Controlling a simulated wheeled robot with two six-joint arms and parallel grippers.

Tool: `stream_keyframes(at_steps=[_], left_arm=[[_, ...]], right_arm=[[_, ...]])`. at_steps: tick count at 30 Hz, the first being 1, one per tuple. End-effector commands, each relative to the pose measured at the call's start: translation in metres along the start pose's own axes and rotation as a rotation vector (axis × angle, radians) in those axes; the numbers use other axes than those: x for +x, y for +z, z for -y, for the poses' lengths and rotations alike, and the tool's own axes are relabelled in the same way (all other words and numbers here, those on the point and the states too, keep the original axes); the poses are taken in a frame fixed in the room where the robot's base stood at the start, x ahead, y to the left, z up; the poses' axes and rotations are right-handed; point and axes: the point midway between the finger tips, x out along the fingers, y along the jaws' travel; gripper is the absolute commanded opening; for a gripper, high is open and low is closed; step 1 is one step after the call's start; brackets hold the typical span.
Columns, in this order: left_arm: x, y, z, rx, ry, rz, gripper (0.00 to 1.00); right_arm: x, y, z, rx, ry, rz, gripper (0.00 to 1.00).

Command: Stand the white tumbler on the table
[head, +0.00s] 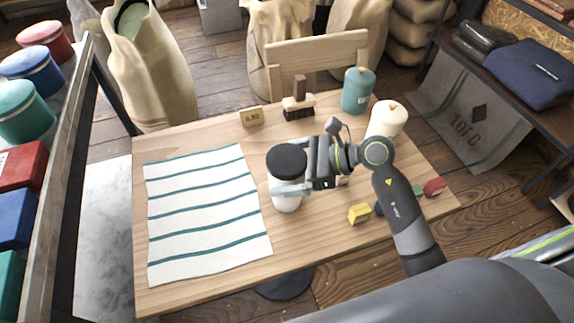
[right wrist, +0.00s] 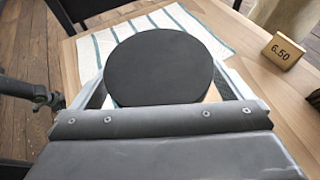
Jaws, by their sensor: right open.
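The white tumbler (head: 287,200) with a wide black lid stands upright on the wooden table (head: 300,262), just right of the striped cloth. My right gripper (head: 287,178) is open, with its fingers on either side of the tumbler below the lid. I cannot tell whether the fingers touch it. In the right wrist view the black lid (right wrist: 158,66) fills the space between the fingers and hides the tumbler's body. My left gripper is not in view.
A white cloth with teal stripes (head: 200,222) covers the table's left part. A price card (head: 251,116), a brush (head: 298,108), a teal canister (head: 358,92) and a white canister (head: 388,118) stand behind. A yellow block (head: 358,213) and red block (head: 435,187) lie right.

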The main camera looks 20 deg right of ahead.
Motion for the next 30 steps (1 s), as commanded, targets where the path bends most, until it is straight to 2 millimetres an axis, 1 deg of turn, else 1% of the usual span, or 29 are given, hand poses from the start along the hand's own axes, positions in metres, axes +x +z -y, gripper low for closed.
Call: stream_keyframes(at_steps=[7, 10, 21, 30], left_arm=[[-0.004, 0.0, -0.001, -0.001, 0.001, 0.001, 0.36], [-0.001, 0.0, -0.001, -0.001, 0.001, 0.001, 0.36], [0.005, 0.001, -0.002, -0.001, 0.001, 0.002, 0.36], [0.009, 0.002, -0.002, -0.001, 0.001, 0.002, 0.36]], right_arm=[[-0.002, 0.004, 0.0, 0.0, 0.0, 0.0, 0.99], [-0.008, 0.001, 0.001, -0.003, -0.002, -0.002, 0.99], [-0.057, 0.0, 0.001, -0.004, -0.002, -0.006, 0.99], [-0.093, 0.001, 0.0, -0.001, 0.0, -0.006, 0.99]])
